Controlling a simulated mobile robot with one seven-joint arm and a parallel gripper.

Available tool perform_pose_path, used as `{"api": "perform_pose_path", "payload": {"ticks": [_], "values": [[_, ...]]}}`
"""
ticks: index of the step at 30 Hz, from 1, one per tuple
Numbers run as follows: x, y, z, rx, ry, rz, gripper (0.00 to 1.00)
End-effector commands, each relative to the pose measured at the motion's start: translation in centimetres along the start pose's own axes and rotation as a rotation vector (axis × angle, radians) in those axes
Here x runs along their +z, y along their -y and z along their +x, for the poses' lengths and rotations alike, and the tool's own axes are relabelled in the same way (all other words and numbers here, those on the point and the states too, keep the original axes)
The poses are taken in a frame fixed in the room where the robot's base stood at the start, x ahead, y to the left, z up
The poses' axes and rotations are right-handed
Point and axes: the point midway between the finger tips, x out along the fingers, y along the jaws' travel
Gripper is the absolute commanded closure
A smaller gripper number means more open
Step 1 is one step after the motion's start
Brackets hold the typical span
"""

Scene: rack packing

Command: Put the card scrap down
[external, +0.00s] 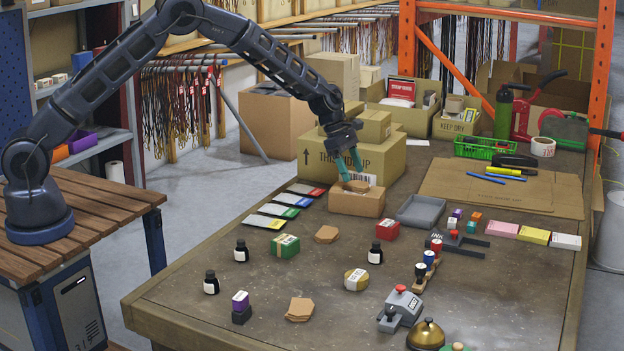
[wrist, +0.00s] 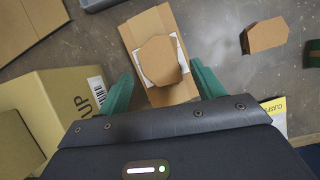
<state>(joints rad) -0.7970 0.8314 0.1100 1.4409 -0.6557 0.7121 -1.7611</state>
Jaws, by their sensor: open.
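My gripper (external: 352,170) is open, its green fingers pointing down just above a small brown carton (external: 356,205). A brown card scrap (external: 356,186) with cut corners lies on top of the carton. In the wrist view the scrap (wrist: 160,60) sits between the spread fingers, with a gap on both sides, over a white patch on the carton (wrist: 148,25). I cannot tell whether the scrap is flat against the carton top. Two other card scraps lie on the bench, one near the middle (external: 327,234) and one at the front (external: 300,309).
A large carton (external: 340,160) stands close behind my gripper. A grey tray (external: 420,211) is right of the small carton, and a red box (external: 387,229) is in front. Ink bottles (external: 376,253) and a green box (external: 285,246) stand nearer. Bare bench lies between them.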

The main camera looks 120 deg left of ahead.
Motion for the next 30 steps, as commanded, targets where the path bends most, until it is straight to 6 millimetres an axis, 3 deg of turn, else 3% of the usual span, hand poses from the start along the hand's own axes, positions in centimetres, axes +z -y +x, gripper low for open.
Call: {"api": "perform_pose_path", "payload": {"ticks": [3, 12, 18, 26, 30], "values": [[0.1, -0.1, -2.6, 0.003, 0.002, 0.001, 0.33], [0.1, 0.0, -7.5, 0.002, 0.001, 0.001, 0.33], [0.0, 0.0, -8.9, 0.001, 0.000, 0.000, 0.33], [0.1, 0.1, -9.1, 0.001, 0.000, 0.003, 0.33], [1.4, 1.9, -10.3, -0.004, 0.001, 0.065, 0.33]]}}
